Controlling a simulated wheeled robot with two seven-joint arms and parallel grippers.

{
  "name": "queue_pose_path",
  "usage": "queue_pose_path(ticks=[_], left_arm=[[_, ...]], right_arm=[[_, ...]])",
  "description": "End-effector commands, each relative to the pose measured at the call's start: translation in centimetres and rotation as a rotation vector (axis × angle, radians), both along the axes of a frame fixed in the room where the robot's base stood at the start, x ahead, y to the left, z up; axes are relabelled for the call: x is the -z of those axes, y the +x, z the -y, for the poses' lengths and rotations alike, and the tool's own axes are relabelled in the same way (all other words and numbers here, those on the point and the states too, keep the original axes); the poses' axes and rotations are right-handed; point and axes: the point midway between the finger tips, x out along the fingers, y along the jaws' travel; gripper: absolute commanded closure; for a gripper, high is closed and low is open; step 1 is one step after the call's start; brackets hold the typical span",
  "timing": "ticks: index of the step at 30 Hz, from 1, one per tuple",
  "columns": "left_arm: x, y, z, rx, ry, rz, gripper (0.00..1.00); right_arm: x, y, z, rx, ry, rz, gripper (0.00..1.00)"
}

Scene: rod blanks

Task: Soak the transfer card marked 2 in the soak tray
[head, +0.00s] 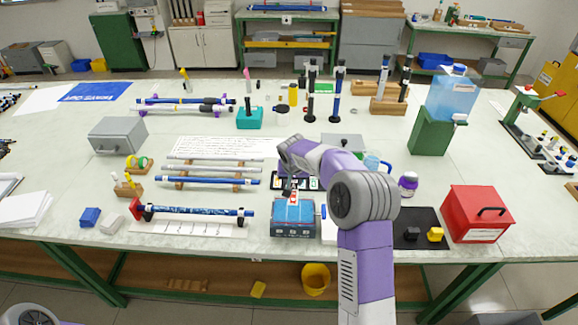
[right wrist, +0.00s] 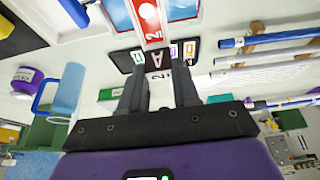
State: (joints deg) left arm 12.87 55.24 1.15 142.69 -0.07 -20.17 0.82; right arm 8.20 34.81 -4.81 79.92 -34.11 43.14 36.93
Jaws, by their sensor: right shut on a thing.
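The soak tray (head: 293,218) is a blue box near the front edge of the table; its blue surface also shows at the top of the right wrist view (right wrist: 182,8). My right gripper (head: 288,188) is over the tray's far side, beside a dark card board (head: 311,184). My left gripper is out of view.
A blue-and-red rod on a stand (head: 195,212) lies left of the tray. A purple-labelled jar (head: 408,184), a black mat (head: 420,225) and a red box (head: 478,213) are to the right. A blue jug (right wrist: 64,90) stands near the gripper.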

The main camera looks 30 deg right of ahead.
Motion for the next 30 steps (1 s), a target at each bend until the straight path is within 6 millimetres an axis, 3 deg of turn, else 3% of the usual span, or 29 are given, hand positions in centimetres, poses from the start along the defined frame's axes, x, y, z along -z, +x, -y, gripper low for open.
queue_pose_path(ticks=[11,30], left_arm=[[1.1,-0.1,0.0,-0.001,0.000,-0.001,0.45],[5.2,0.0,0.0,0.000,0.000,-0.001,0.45]], right_arm=[[1.6,0.1,0.2,0.004,0.001,-0.001,0.89],[7.4,0.0,0.1,0.004,0.001,-0.001,0.89]])
